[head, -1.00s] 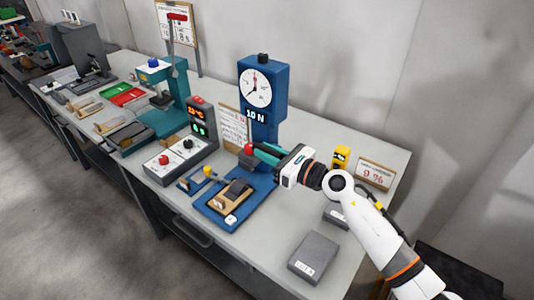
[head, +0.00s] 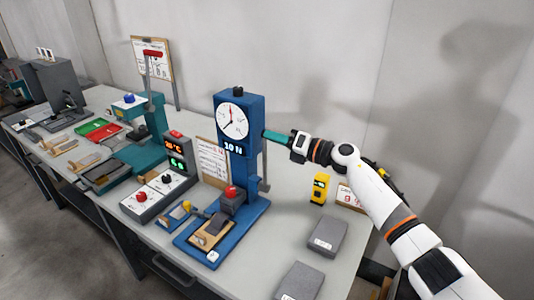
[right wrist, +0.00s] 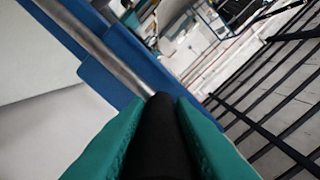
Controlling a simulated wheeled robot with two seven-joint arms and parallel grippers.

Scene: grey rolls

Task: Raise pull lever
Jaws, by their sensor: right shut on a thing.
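The blue pull tester (head: 237,118) stands on the bench with a round white dial and a "10 N" display. My right gripper (head: 270,135) is beside the right side of its head, at about dial height. In the right wrist view its teal fingers (right wrist: 152,125) are shut on a black lever handle (right wrist: 155,135). A metal rod (right wrist: 105,50) runs from the upper left towards this handle, past blue parts of the tester. The handle is hard to make out in the head view. My left gripper is not in view.
A red knob (head: 231,191) tops a grey block on the tester's base. A control box (head: 160,192) stands to the left and a teal press (head: 153,125) farther back. A yellow device (head: 319,188) and grey boxes (head: 328,236) stand right. The wall is behind.

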